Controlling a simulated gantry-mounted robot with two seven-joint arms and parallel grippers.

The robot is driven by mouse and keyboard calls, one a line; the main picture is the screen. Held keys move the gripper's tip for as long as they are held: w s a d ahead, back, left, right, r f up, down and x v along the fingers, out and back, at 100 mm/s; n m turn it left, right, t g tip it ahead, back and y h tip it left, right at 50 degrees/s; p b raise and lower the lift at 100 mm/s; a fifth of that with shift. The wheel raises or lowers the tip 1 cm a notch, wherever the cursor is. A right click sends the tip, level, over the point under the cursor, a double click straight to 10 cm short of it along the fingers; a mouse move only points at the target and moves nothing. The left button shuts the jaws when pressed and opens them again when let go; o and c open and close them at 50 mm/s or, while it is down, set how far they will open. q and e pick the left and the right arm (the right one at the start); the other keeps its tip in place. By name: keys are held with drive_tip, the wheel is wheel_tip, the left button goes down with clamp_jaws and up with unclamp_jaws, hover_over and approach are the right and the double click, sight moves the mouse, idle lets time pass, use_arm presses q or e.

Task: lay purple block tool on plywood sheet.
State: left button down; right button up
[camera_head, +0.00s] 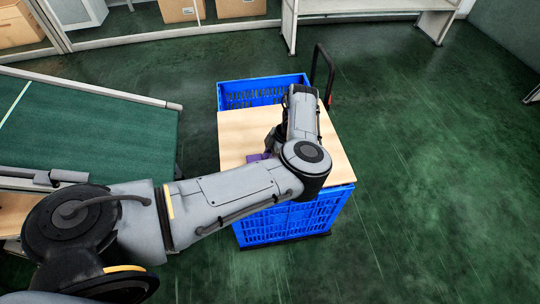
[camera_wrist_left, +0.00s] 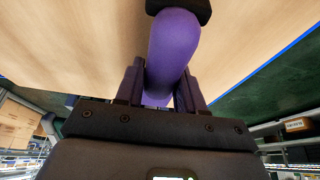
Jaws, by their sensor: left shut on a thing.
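The purple block tool (camera_wrist_left: 172,50) is in the left wrist view, with a rounded purple body and a black part at its top end. My left gripper (camera_wrist_left: 160,85) is shut on it, one dark finger on each side. In the head view only a small purple patch of the tool (camera_head: 256,157) shows beside my left wrist; my arm hides the rest. The plywood sheet (camera_head: 238,132) lies across the blue crate. The tool is over the sheet, but I cannot tell whether they touch. My right gripper is not in either view.
The blue crate (camera_head: 285,228) stands on a dark base with a black handle (camera_head: 322,70) behind it. A green-topped conveyor (camera_head: 95,130) is at the left. A white shelf (camera_head: 375,8) and cardboard boxes (camera_head: 180,10) stand at the back. The floor at the right is clear.

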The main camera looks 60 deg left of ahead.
use_arm(q)
drive_tip(key=shift+f+b, duration=0.35)
drive_tip(key=shift+f, duration=0.15)
idle(0.3)
drive_tip(key=c, duration=0.6)
unclamp_jaws()
drive_tip(key=p+v, duration=0.4)
drive_tip(key=v, duration=0.5)
drive_tip(key=shift+w+r, duration=0.1)
drive_tip(key=shift+r, duration=0.3)
drive_tip(key=shift+w+d+r, duration=0.15)
drive_tip(key=shift+w+r, duration=0.05)
drive_tip(key=shift+r, duration=0.25)
